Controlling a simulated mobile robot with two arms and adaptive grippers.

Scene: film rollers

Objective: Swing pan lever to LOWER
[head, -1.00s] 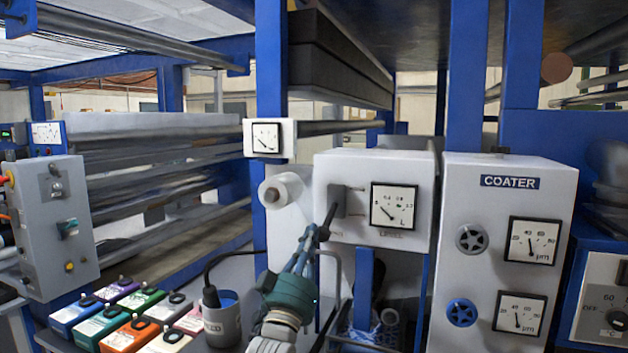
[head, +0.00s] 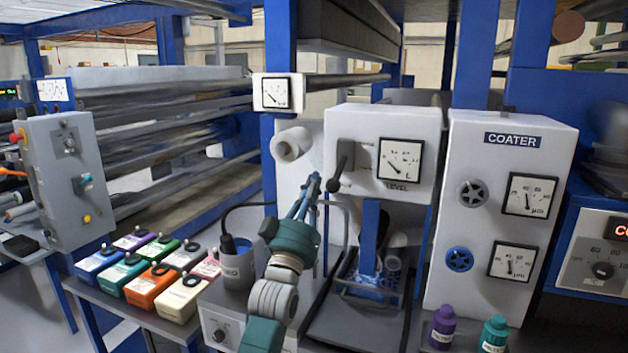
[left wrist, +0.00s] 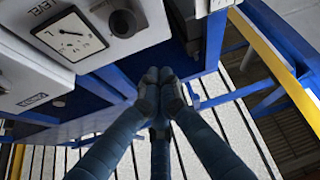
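The pan lever (head: 341,168) is a dark lever with a round knob on the left of the grey LEVEL box (head: 363,196). Contact cannot be judged. In the left wrist view its fingertips (left wrist: 160,80) are together with nothing between them, and a dark knob (left wrist: 122,23) shows above them. My right gripper is not in view.
A pan (head: 372,296) with blue contents sits below the LEVEL box. The COATER cabinet (head: 505,220) stands to the right, with purple (head: 442,328) and teal (head: 494,335) bottles before it.

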